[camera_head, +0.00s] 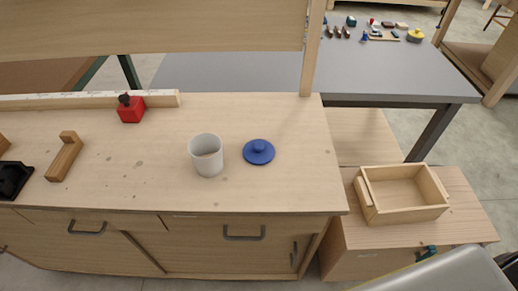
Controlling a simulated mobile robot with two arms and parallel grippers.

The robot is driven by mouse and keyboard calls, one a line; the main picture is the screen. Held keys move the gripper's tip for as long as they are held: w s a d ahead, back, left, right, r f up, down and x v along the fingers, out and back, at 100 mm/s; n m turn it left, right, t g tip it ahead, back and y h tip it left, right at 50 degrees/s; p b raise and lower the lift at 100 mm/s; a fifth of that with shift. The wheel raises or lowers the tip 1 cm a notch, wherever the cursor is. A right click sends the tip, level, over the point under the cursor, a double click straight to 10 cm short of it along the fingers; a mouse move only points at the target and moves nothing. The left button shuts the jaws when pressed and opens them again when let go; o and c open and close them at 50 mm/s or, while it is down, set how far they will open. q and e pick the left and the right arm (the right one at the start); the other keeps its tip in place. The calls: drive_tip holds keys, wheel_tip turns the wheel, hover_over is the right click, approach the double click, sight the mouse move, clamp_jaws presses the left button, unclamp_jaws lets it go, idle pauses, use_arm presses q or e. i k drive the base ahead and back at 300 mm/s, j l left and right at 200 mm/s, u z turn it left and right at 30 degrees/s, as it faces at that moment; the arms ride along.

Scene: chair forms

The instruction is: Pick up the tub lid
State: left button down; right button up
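The tub lid (259,151) is a round blue disc with a raised knob. It lies flat, knob up, on the wooden bench top, near the bench's right end. A white tub (206,156) stands upright and open just to its left, with a small gap between them. Neither of my grippers can be made out. A grey, rounded part at the bottom right looks like my own arm, and no fingers show on it.
On the bench (270,195), a red block with a dark knob (131,108) stands at the back, and a wooden bracket (65,157) and black tray (12,180) at left. A wooden box (408,209) sits on a lower cabinet at right. An upright post (313,50) rises behind.

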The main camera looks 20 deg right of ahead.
sight(259, 152)
drive_tip(key=k+j+u, duration=0.1)
drive_tip(key=k+u, duration=0.15)
drive_tip(key=k, duration=0.2)
drive_tip(key=k+j+u, duration=0.3)
drive_tip(key=k, duration=0.15)
drive_tip(key=k+l, duration=0.05)
drive_tip(key=l, duration=0.05)
